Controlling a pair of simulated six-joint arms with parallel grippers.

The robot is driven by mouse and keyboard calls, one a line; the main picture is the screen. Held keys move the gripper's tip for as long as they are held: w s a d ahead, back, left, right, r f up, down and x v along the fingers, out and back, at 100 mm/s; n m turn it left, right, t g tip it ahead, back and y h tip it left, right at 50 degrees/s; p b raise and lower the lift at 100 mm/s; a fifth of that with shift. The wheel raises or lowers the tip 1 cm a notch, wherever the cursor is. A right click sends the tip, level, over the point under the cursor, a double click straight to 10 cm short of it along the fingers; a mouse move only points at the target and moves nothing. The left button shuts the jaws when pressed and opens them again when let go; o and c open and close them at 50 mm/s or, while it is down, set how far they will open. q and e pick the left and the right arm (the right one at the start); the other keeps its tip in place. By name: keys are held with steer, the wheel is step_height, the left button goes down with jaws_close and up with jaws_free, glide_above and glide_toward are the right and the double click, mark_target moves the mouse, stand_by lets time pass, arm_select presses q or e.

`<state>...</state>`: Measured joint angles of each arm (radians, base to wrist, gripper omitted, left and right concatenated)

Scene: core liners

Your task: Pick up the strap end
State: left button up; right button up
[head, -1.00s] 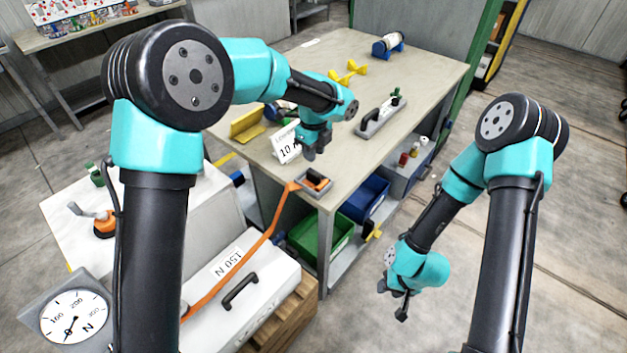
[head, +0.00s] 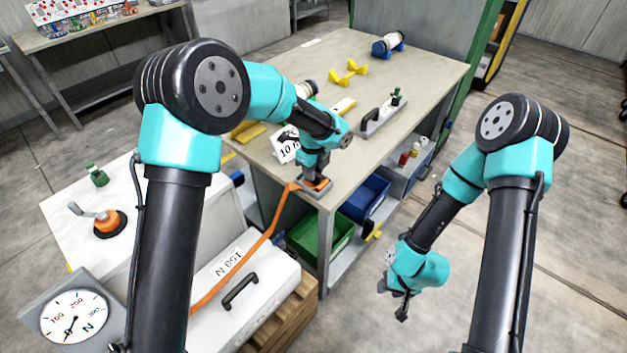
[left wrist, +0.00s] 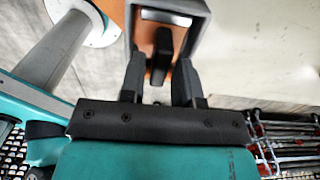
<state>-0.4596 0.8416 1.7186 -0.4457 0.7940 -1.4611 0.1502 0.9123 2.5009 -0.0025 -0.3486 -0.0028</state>
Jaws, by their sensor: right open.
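The strap end sits in a small grey tray (head: 328,191) at the near corner of the workbench. The orange strap (head: 262,240) runs from it down over the white case. In the left wrist view the strap end shows an orange face (left wrist: 146,42) with a black upright tab (left wrist: 161,56). My left gripper (head: 316,178) points down at the tray and hides part of the strap end. In the wrist view its fingers (left wrist: 160,80) stand either side of the tab, apart, with gaps visible. My right gripper (head: 394,300) is open and empty, low beside the bench.
A white "10 N" sign (head: 286,146) and a yellow block stand near my left gripper. A grey tray with a black handle (head: 378,117) lies behind it. Green (head: 322,236) and blue (head: 366,197) bins sit below the bench top. A dial gauge (head: 73,316) is at front left.

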arm_select(q)
steer(key=shift+f, duration=0.85)
steer(key=shift+c, duration=0.2)
jaws_close()
